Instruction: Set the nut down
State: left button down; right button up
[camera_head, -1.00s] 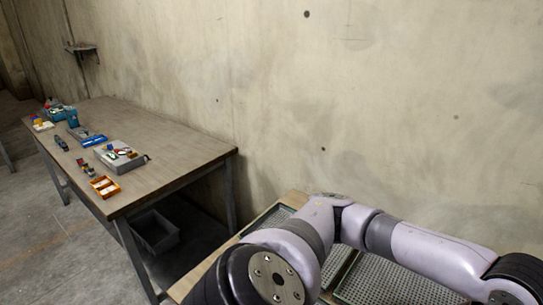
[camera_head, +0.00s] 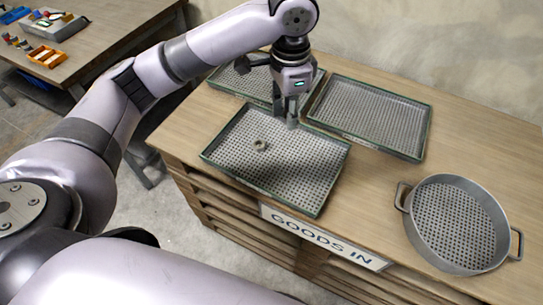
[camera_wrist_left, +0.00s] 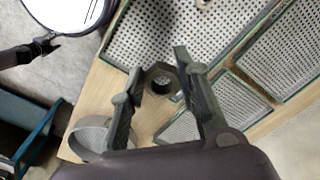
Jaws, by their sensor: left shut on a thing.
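My left gripper (camera_head: 287,110) points down over the far edge of the front green-rimmed tray (camera_head: 222,166), on the wooden bench. In the left wrist view its fingers (camera_wrist_left: 158,66) are closed on a dark grey hexagonal nut (camera_wrist_left: 160,70) with a round hole. The fingers hide this nut in the head view. Another pale ring-shaped nut (camera_head: 260,145) lies on the perforated floor of the front tray, to the left of the gripper. I cannot tell the held nut's exact height. My right gripper is not in view.
Two more green-rimmed trays lie behind, one at the back right (camera_head: 372,112) and one at the back left, partly behind my arm. A round two-handled perforated pan (camera_head: 456,222) stands at the right. A GOODS IN sign (camera_head: 322,238) is on the bench front. Bare wood lies between.

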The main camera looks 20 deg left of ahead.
pick_arm(q)
jog(key=w+d+m+b, duration=0.1)
jog(key=w+m+b, duration=0.1)
jog(key=w+m, duration=0.1)
send_over(291, 164)
notch_tip(291, 164, down, 14)
jog(key=shift+m, duration=0.4)
jog(key=shift+f+b, duration=0.6)
jog(key=shift+f, duration=2.65)
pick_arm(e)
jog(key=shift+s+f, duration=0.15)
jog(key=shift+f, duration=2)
pick_arm(q)
jog(key=shift+d+f, duration=0.1)
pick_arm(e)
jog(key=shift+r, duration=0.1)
pick_arm(q)
jog(key=c, duration=1.2)
grip_release()
notch_tip(291, 164, up, 12)
jog(key=shift+r, duration=0.1)
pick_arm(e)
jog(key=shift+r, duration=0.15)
